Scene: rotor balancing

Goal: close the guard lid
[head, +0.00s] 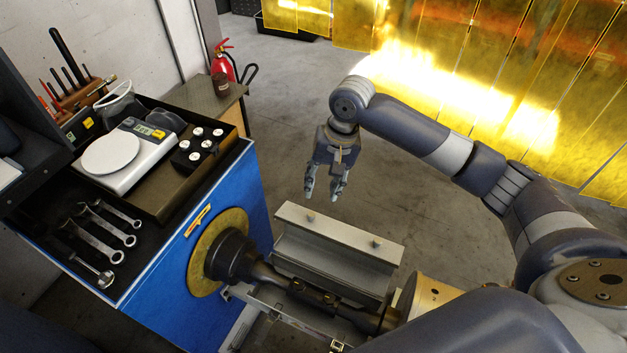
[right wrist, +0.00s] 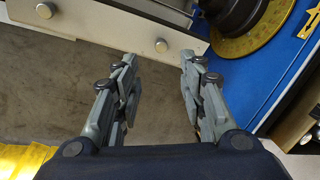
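The guard lid (head: 318,227) is a light grey metal panel with two small round knobs, standing open behind the dark rotor shaft (head: 300,288), which lies uncovered. In the right wrist view the lid's edge strip (right wrist: 100,27) crosses the top left, with both knobs showing. My right gripper (head: 325,197) hangs with its fingers down, behind and above the lid's far edge. Its fingers (right wrist: 158,60) are apart with nothing between them, and one knob shows beyond the tips. I see no contact with the lid. My left gripper is not in view.
The blue machine housing (head: 235,200) with a yellow disc (head: 203,265) stands left of the lid. On it are a scale (head: 122,155), a dark block with white-topped pieces (head: 200,148) and several wrenches (head: 100,230). Bare floor (head: 290,110) lies behind the lid.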

